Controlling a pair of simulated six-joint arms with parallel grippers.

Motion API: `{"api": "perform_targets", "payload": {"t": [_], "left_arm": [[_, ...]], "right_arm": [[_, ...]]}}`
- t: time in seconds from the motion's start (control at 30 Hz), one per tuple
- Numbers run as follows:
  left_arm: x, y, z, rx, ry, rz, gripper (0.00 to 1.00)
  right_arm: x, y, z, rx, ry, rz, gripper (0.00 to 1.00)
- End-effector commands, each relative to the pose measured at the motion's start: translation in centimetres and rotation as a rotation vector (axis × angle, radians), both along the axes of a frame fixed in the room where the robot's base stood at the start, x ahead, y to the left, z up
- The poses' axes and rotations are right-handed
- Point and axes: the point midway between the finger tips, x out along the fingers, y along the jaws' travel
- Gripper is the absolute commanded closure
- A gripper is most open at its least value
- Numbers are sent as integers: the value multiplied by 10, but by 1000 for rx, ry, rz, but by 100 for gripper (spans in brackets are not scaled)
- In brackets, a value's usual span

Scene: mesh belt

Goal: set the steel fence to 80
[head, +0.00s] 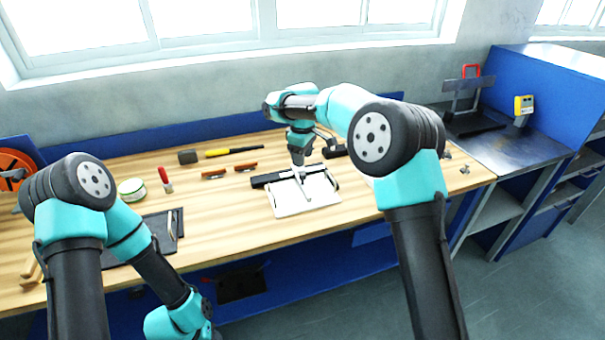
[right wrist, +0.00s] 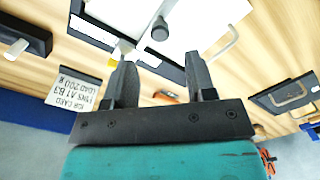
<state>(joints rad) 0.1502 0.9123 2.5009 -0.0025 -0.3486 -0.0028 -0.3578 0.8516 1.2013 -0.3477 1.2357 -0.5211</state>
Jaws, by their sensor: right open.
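A white board (head: 290,205) with a black bar (head: 266,180) along its back edge lies on the wooden bench. Thin grey metal parts (head: 302,184) cross the board; I cannot tell for sure which is the steel fence, and no scale number is readable. My right gripper (head: 299,160) is above the back of the board. In the right wrist view my right gripper (right wrist: 160,76) is open, with nothing between its fingers. Beyond the fingertips are the white board (right wrist: 205,22), a dark round knob (right wrist: 160,30) and a light grey piece (right wrist: 123,50). My left gripper is not visible.
A printed card (right wrist: 75,90) lies near the bench edge. A dark mallet head (head: 187,157), a yellow-and-black tool (head: 232,151), brown blocks (head: 214,174), a red-handled tool (head: 165,180), a round tin (head: 132,189) and a dark pad (head: 160,236) lie left of the board. Bare wood surrounds the board's front.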

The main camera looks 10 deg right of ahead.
Motion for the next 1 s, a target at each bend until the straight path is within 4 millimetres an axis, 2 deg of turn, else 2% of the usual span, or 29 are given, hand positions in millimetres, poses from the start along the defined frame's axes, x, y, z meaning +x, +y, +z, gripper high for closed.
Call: {"api": "perform_targets", "payload": {"t": [0.2,0.4,0.8,1.0], "left_arm": [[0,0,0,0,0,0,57],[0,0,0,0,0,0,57],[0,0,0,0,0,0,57],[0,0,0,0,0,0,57]], "right_arm": [[-1,-1,-39,0,4,0,49],[0,0,-62,0,1,-1,49],[0,0,-70,1,-1,-1,49],[0,0,-70,1,-1,-1,67]]}}
